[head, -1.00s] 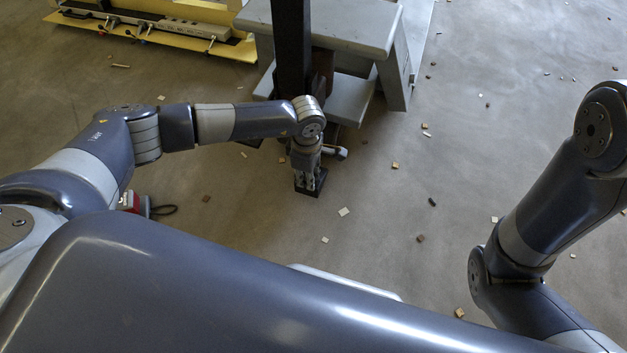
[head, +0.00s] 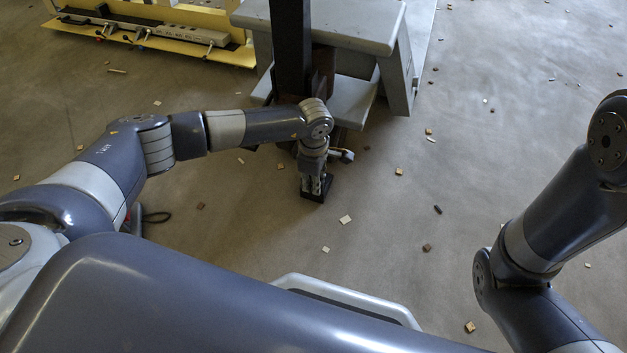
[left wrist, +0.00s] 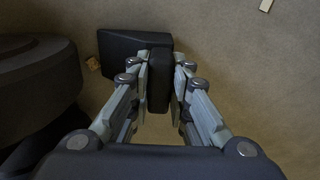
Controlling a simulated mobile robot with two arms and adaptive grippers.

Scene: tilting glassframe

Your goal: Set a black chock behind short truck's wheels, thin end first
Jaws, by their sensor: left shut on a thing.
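My left gripper (head: 315,186) is shut on a black chock (head: 318,195) low down at the floor. In the left wrist view the gripper (left wrist: 160,82) has its fingers on both sides of the chock's narrow upright part, and the chock's broad black part (left wrist: 125,43) reaches away to the upper left. Whether the chock touches the floor is hard to tell. A dark, round, wheel-like shape (left wrist: 35,75) is left of the chock, apart from it. A grey stepped truck body (head: 330,30) with a dark post (head: 291,50) stands behind the gripper. My right gripper is out of view.
Small wood chips (head: 345,219) and dark bits lie scattered over the floor. A yellow frame (head: 200,50) with a power strip stands at the upper left. The floor to the right is mostly open.

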